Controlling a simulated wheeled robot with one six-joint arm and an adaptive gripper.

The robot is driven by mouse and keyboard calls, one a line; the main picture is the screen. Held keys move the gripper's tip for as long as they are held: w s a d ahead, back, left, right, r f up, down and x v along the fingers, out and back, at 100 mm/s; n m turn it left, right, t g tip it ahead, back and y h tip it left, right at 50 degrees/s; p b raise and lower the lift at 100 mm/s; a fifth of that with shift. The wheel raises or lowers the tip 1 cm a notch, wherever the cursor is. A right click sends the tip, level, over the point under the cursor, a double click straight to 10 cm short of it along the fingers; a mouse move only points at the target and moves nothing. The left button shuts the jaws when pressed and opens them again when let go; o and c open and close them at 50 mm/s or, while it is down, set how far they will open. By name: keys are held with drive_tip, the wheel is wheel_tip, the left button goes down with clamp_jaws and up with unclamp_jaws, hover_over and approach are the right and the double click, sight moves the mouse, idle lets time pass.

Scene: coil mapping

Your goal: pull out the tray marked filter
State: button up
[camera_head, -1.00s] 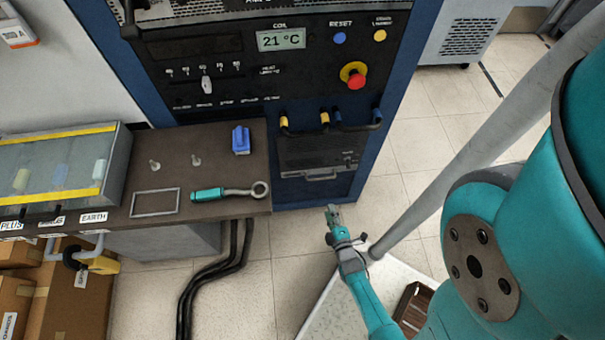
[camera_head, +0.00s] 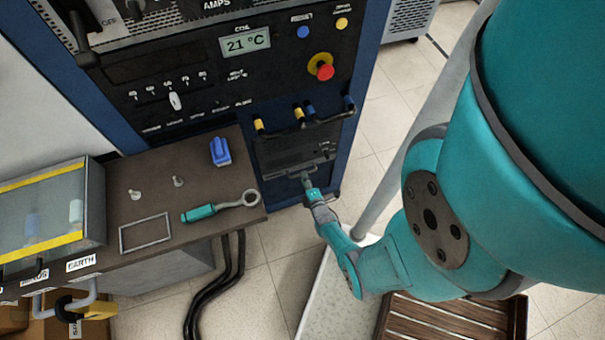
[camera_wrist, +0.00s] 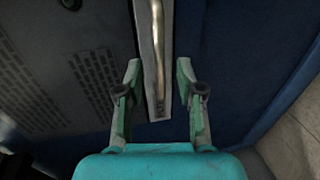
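The tray front (camera_head: 278,155) is a dark grey panel low in the blue cabinet, with a bar handle along its lower edge. No filter marking is legible on it. In the wrist view the metal handle (camera_wrist: 159,45) runs upright on a pale strip, with the slotted grey panel (camera_wrist: 100,75) to its left. My gripper (camera_wrist: 158,90) is open, its two teal-padded fingers on either side of the handle's line with gaps at both sides. In the head view my gripper (camera_head: 306,181) is at the tray's lower edge; contact cannot be told.
Cables with yellow and blue plugs (camera_head: 305,123) hang just above the tray. A bench (camera_head: 150,195) with a teal-handled ring tool (camera_head: 222,207) and a blue block (camera_head: 220,151) stands to the left. A slatted wooden crate (camera_head: 450,325) is on the floor at the lower right.

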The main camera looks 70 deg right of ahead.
drive_tip(key=shift+x, duration=1.65)
clamp_jaws()
